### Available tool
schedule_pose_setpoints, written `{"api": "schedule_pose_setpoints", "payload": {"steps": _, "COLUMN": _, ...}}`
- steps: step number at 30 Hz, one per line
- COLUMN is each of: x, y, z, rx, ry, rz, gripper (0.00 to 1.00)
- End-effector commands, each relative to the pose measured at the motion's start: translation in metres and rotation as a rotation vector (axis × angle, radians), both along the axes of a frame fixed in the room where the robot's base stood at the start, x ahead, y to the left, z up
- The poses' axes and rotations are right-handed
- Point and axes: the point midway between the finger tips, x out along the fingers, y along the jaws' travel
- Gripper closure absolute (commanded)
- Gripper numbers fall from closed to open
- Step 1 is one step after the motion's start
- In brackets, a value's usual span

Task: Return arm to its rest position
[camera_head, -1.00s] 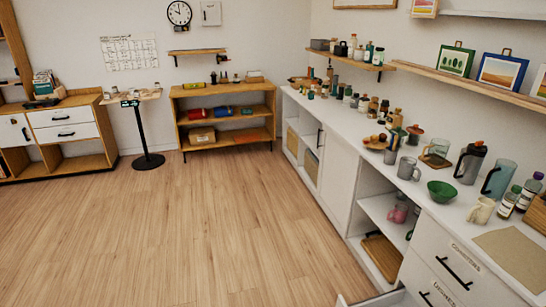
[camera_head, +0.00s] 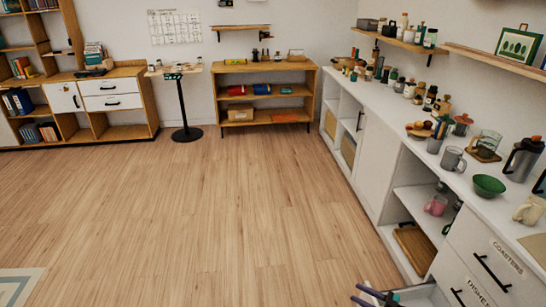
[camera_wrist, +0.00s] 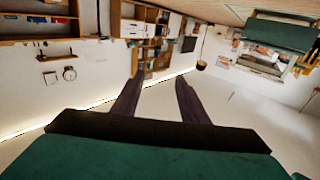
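In the wrist view, my gripper (camera_wrist: 157,97) shows two dark fingers standing well apart, with nothing between them. Its dark crossbar and green body fill the bottom of that view. The wrist camera looks out across the room at a tilted angle, with shelves, a wall clock and wall far off. No object touches the fingers. In the head view, small dark and pale parts poke in at the bottom edge, right of centre; whether they are my gripper I cannot tell.
A long white counter (camera_head: 398,158) with mugs, bottles and a green bowl (camera_head: 488,186) runs along the right. Its open compartment holds a pink mug (camera_head: 435,206). A low wooden shelf (camera_head: 265,66) and a round-based stand (camera_head: 187,133) are at the back. The wooden floor (camera_head: 220,210) is clear.

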Motion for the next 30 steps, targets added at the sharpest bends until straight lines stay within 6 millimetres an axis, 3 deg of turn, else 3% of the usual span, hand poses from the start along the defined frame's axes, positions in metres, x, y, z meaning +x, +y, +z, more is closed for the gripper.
{"api": "schedule_pose_setpoints", "payload": {"steps": 3, "x": 0.019, "y": 0.037, "z": 0.005, "rx": -0.004, "ry": -0.004, "rz": -0.007, "gripper": 0.60}}
{"api": "schedule_pose_setpoints", "payload": {"steps": 15, "x": 0.080, "y": 0.133, "z": 0.015, "rx": -0.062, "ry": 0.006, "rz": -0.154, "gripper": 0.60}}
{"api": "schedule_pose_setpoints", "payload": {"steps": 22, "x": 0.108, "y": 0.175, "z": 0.015, "rx": -0.118, "ry": 0.050, "rz": -0.299, "gripper": 0.60}}
{"api": "schedule_pose_setpoints", "payload": {"steps": 30, "x": 0.120, "y": 0.200, "z": 0.004, "rx": -0.200, "ry": 0.150, "rz": -0.483, "gripper": 0.60}}
